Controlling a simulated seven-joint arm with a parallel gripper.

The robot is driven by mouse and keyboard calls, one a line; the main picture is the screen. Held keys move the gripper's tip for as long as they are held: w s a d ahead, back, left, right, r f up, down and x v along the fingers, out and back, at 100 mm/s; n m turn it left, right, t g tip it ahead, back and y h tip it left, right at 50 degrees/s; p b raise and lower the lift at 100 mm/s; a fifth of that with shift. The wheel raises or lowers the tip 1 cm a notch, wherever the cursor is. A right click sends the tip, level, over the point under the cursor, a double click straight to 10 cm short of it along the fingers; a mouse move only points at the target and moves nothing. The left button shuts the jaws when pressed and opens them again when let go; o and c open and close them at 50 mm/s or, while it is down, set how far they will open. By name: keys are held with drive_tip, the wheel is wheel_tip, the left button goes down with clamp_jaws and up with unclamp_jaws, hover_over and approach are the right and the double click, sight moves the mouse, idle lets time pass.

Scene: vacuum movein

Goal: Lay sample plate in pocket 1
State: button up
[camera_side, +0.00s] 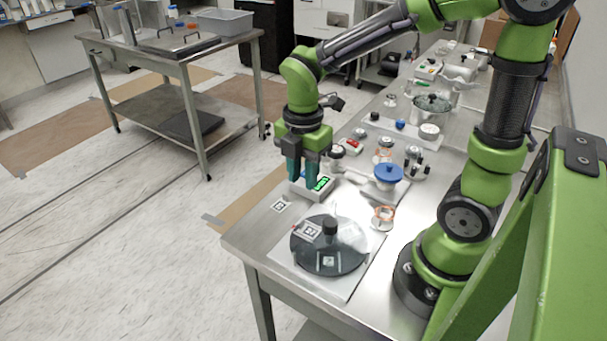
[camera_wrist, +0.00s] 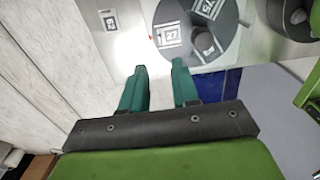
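A dark round disc (camera_side: 312,258) with a black knob (camera_side: 330,227) stands near the table's front corner, and the disc also shows in the wrist view (camera_wrist: 228,22). A white square plate with a printed marker (camera_side: 309,232) lies on the disc's left part; it shows in the wrist view (camera_wrist: 168,35). A second marked square (camera_side: 328,261) is on the disc's near side. I cannot tell which is the sample plate or which pocket is number 1. My gripper (camera_side: 303,180) points down beyond the disc, by a white device. Its teal fingers (camera_wrist: 159,72) are apart with nothing visible between them.
The white device with a green display (camera_side: 318,185) is close by my fingers. A printed marker (camera_side: 281,206) lies on the table left of the disc. A blue-lidded dish (camera_side: 388,173) and an orange-rimmed item (camera_side: 383,217) stand right. More labware fills the far table.

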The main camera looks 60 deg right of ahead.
drive_tip(key=s+r+m+t+y, duration=0.1)
drive_tip(key=r+m, duration=0.4)
drive_tip(key=m, duration=0.6)
drive_tip(key=s+r+m+t+y, duration=0.1)
drive_tip(key=s+r+m+t, duration=0.3)
drive_tip(key=m, duration=0.7)
drive_tip(key=shift+s+r+t, duration=0.35)
drive_tip(key=shift+r+t, duration=0.15)
drive_tip(key=shift+t, duration=0.6)
drive_tip(key=shift+a, duration=0.1)
